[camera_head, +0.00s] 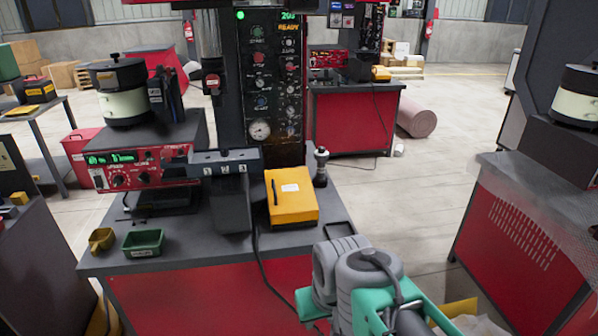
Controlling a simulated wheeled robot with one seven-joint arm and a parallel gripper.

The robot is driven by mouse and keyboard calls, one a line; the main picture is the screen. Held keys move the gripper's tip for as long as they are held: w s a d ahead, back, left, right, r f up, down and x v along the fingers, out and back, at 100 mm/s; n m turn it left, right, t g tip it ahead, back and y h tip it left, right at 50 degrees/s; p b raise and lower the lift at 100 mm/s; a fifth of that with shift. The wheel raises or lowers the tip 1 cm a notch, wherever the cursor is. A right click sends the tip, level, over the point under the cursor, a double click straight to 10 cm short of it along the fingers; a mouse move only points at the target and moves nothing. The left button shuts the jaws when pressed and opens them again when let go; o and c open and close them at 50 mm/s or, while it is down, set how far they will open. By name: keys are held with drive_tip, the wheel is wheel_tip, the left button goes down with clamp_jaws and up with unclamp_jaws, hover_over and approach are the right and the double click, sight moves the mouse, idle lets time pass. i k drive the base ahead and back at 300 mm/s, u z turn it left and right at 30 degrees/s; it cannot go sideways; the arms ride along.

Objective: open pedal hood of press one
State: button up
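The press (262,90) with a black control column, dials and a lit READY display stands at the back of a red and grey bench (200,295). I cannot make out a pedal hood for certain. A yellow shape (460,309) shows low at the bottom right beside my arm, partly cut off by the frame edge. Another yellow shape (103,318) shows low at the bottom left, partly hidden by the bench. My grey and teal arm reaches in at the bottom centre, in front of the bench's right corner. My gripper's fingertips do not show.
On the bench are a yellow box (291,197), a grey unit marked 1 2 3 (227,190), a red feeder controller (135,170), a bowl feeder (121,92), a green tray (143,243) and a yellow scoop (102,240). Open floor lies between it and the right red cabinet (520,240).

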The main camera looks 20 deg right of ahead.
sight(290, 197)
drive_tip(key=u, duration=0.35)
drive_tip(key=i, duration=0.85)
drive_tip(key=u, duration=0.65)
